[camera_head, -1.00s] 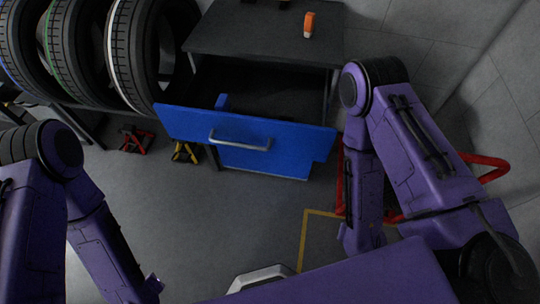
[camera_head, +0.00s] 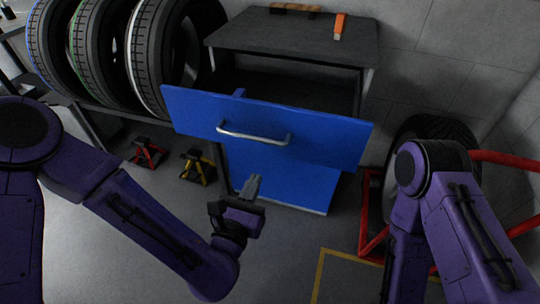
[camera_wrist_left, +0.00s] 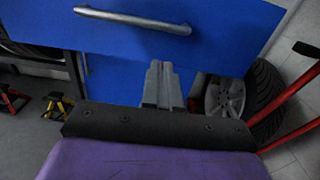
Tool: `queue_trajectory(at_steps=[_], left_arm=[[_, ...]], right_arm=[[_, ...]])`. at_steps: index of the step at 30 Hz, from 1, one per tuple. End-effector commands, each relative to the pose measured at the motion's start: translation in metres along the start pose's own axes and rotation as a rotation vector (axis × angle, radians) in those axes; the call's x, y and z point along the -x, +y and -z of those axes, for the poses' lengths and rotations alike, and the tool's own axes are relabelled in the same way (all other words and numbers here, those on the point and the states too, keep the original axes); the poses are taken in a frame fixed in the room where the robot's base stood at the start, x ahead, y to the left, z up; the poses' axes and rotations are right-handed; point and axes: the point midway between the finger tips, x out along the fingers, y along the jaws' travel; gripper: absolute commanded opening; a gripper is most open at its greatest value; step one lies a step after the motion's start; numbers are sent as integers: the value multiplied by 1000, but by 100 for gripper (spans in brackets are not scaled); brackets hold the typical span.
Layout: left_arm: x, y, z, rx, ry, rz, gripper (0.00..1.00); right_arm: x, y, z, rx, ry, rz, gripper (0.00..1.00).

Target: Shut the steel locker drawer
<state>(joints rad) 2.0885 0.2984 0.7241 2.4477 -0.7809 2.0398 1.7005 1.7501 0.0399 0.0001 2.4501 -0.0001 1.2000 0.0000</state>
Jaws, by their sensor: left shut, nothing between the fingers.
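The steel locker drawer has a blue front (camera_head: 330,138) with a silver bar handle (camera_head: 254,136); it is pulled out of the dark cabinet (camera_head: 290,40). The blue drawer front also fills the top of the left wrist view (camera_wrist_left: 225,35), with its handle (camera_wrist_left: 133,20) at upper left. My left gripper (camera_head: 252,182) is shut and empty, below the handle and apart from it. Its closed fingers (camera_wrist_left: 160,68) point toward the blue front in the left wrist view. My right arm shows at the right, but its gripper is out of view.
Several tyres (camera_head: 155,60) stand on a rack at left. A red jack stand (camera_head: 148,152) and a yellow one (camera_head: 197,168) sit on the floor below. A red frame (camera_head: 372,215) with a wheel stands at right. An orange-handled tool (camera_head: 340,24) lies on the cabinet top.

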Motion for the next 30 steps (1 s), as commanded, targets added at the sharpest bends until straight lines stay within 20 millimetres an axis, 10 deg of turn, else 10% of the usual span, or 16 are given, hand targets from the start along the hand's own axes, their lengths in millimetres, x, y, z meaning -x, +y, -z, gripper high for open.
queue_trajectory(at_steps=[15, 30], left_arm=[[-106, 1, -1, -8, 5, -2, 0], [-125, 1, 1, -8, 7, 0, 0]], right_arm=[[20, 2, 8, 0, 0, 0, 59], [21, 2, 9, 0, 0, 0, 59]])
